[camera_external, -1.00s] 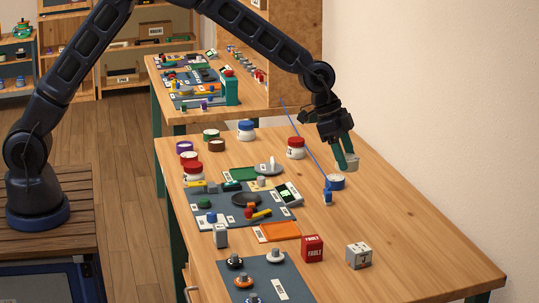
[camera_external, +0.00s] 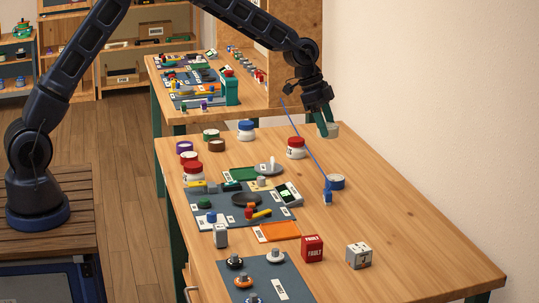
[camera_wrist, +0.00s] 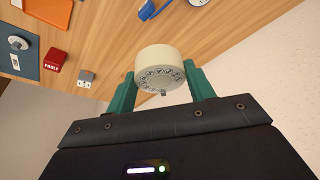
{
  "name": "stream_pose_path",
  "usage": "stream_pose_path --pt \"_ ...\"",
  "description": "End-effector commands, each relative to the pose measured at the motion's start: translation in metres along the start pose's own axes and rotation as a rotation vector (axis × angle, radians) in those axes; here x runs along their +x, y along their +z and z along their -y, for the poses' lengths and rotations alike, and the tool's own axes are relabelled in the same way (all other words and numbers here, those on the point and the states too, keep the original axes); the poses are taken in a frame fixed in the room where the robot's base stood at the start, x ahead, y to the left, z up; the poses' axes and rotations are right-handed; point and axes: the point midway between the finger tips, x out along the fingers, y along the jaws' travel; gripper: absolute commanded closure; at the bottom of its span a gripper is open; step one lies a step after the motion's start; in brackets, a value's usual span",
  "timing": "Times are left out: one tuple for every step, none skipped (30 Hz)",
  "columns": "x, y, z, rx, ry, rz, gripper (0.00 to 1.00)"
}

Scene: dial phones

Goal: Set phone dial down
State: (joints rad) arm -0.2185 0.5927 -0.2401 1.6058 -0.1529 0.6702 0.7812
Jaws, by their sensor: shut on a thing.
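A cream round phone dial with a numbered face (camera_wrist: 158,58) is between the green fingers of my gripper (camera_wrist: 159,74), one finger on each side, in the wrist view. The numbered face is turned toward the wrist camera. In the external view my gripper (camera_external: 323,129) is over the far right part of the wooden table (camera_external: 400,225), near the back corner by the wall.
A blue-rimmed roll (camera_external: 336,181) and a blue tool with a cord (camera_external: 328,198) lie nearer. A red-lidded jar (camera_external: 296,148) stands left of them. The table's right side is clear.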

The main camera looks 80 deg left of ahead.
Motion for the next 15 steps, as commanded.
stream_pose_path --pt "-0.005 0.012 0.016 -0.007 -0.002 0.0 0.73" --pt "-0.007 0.018 0.024 -0.009 -0.003 0.0 0.73" --pt "-0.01 0.026 0.035 -0.01 -0.004 0.001 0.73" --pt "-0.013 0.033 0.043 -0.012 -0.004 0.001 0.73" --pt "-0.015 0.039 0.051 -0.014 -0.004 0.001 0.73" --pt "-0.019 0.048 0.061 -0.015 -0.004 0.002 0.73" --pt "-0.021 0.054 0.068 -0.016 -0.004 0.002 0.73" --pt "-0.024 0.061 0.076 -0.017 -0.004 0.002 0.73" --pt "-0.028 0.07 0.086 -0.02 -0.005 0.002 0.73" --pt "-0.03 0.078 0.093 -0.021 -0.006 0.002 0.73" --pt "-0.033 0.085 0.101 -0.022 -0.006 0.001 0.73" --pt "-0.037 0.094 0.11 -0.024 -0.007 0.001 0.73" --pt "-0.04 0.101 0.117 -0.024 -0.007 0.0 0.73" --pt "-0.043 0.108 0.123 -0.026 -0.007 0.0 0.73" --pt "-0.047 0.118 0.133 -0.027 -0.007 0.0 0.73"
